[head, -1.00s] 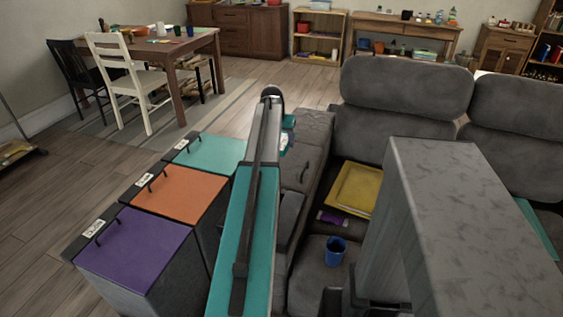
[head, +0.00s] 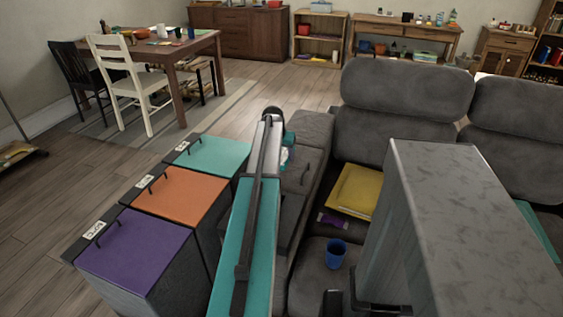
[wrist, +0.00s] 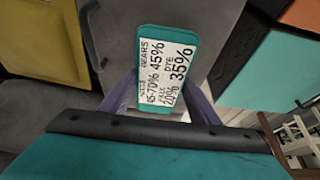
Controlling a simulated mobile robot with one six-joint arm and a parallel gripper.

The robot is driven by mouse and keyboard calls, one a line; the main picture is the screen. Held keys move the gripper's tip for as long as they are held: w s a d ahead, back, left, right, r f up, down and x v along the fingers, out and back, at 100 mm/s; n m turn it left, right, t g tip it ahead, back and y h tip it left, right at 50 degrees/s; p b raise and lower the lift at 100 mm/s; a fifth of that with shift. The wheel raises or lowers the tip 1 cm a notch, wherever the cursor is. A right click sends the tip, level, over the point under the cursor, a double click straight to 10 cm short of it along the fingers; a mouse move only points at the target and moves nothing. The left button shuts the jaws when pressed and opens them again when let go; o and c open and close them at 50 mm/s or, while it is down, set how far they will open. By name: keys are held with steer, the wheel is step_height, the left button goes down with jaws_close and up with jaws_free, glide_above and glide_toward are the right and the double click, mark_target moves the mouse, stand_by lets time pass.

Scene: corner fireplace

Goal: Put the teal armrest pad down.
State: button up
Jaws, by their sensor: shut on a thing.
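The teal armrest pad (wrist: 192,62) has a white face printed with black words and percentages. In the wrist view it lies between the two purple fingers of my gripper (wrist: 163,84), which is shut on it. A small part of the pad (head: 286,155) shows beside the end of my arm in the head view. The sofa's grey armrest (head: 312,128) is close by on the right. In the wrist view, grey upholstery (wrist: 108,32) lies behind the pad. I cannot tell whether the pad touches it. My gripper is mostly hidden behind my arm in the head view.
Bins with teal (head: 212,154), orange (head: 182,193) and purple (head: 135,248) lids stand left of my arm. On the sofa are a yellow tray (head: 340,205), a purple item (head: 333,221) and a blue cup (head: 336,252).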

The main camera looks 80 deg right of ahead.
steer(key=shift+f, duration=0.1)
steer(key=shift+f, duration=1.75)
steer(key=shift+f, duration=0.2)
steer(key=o, duration=1.1)
steer(key=shift+c, duration=0.2)
steer(key=shift+r, duration=0.15)
steer(key=v, duration=1.2)
